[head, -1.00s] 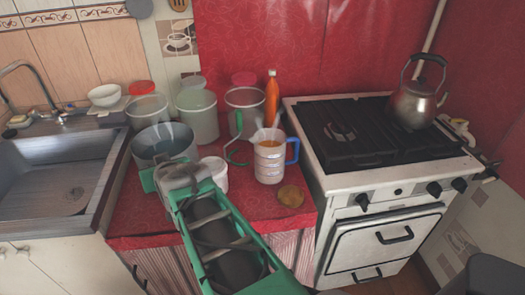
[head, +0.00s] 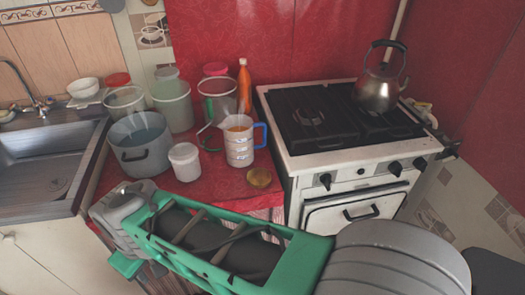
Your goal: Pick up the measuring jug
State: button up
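The measuring jug (head: 239,150) is a translucent jug with printed markings, a blue handle on its right and something orange inside. It stands upright on the red oilcloth counter (head: 213,188), left of the stove. My green and grey arm crosses the lower part of the head view, in front of the counter and apart from the jug. My gripper's fingers do not show, so I see nothing held.
A white tub (head: 185,162) and a grey pot (head: 140,147) stand left of the jug. Clear buckets (head: 172,108) and an orange bottle (head: 244,88) stand behind. A round brown lid (head: 259,178) lies in front. The stove (head: 335,160) with a kettle (head: 378,88) is right.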

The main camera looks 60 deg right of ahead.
aim_at(241, 147)
jog(key=k, duration=0.2)
jog(key=z, duration=1.3)
jog(key=i, duration=0.5)
jog(key=z, duration=0.3)
